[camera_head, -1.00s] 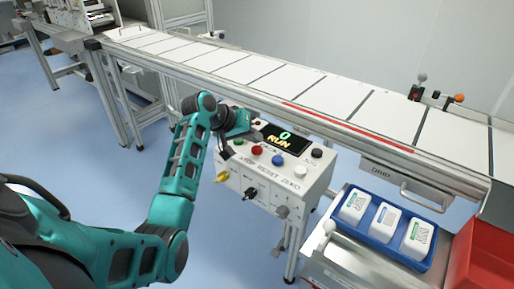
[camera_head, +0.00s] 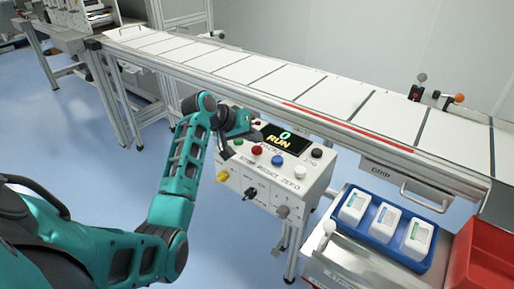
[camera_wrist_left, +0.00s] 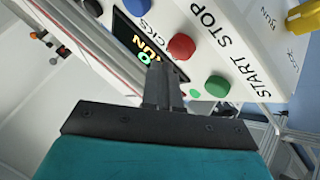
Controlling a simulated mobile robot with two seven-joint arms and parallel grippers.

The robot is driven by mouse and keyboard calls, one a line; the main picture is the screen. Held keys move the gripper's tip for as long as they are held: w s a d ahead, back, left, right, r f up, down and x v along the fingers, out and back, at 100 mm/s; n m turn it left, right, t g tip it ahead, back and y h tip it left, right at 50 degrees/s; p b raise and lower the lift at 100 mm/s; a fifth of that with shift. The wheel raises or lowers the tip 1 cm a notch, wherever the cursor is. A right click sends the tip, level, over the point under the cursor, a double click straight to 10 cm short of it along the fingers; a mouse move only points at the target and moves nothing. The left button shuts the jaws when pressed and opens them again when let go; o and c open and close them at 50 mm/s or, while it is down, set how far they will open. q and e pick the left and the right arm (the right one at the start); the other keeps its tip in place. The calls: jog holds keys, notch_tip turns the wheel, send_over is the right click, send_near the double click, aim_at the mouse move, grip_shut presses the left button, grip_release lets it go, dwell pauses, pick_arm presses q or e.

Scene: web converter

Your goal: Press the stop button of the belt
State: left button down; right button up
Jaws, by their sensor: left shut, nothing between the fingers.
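The control box (camera_head: 262,180) stands beside the belt, its display (camera_head: 285,138) reading "0" and "RUN". The red button, labelled STOP (camera_head: 257,150), is on its top panel, between the green START button (camera_head: 238,141) and the blue button (camera_head: 277,160). My left gripper (camera_head: 226,150) is above the left end of the panel, near the green button. In the left wrist view its fingers (camera_wrist_left: 160,70) are shut and empty, in front of the display's edge. There the red button (camera_wrist_left: 181,46) and green button (camera_wrist_left: 217,86) lie to the right of the fingers, uncovered. My right gripper is out of view.
The belt (camera_head: 240,68) runs behind the box with white panels on it. A yellow knob (camera_head: 222,177) sticks out from the box front. A blue tray (camera_head: 400,254) with white containers and a red bin (camera_head: 480,255) stand at the right.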

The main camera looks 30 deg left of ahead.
pick_arm(q)
jog(key=shift+f, duration=0.2)
jog(key=shift+f, duration=0.15)
jog(key=shift+f, duration=0.75)
dwell(0.8)
jog(key=shift+r, duration=0.1)
jog(key=shift+r+p, duration=1)
jog(key=shift+p, duration=0.4)
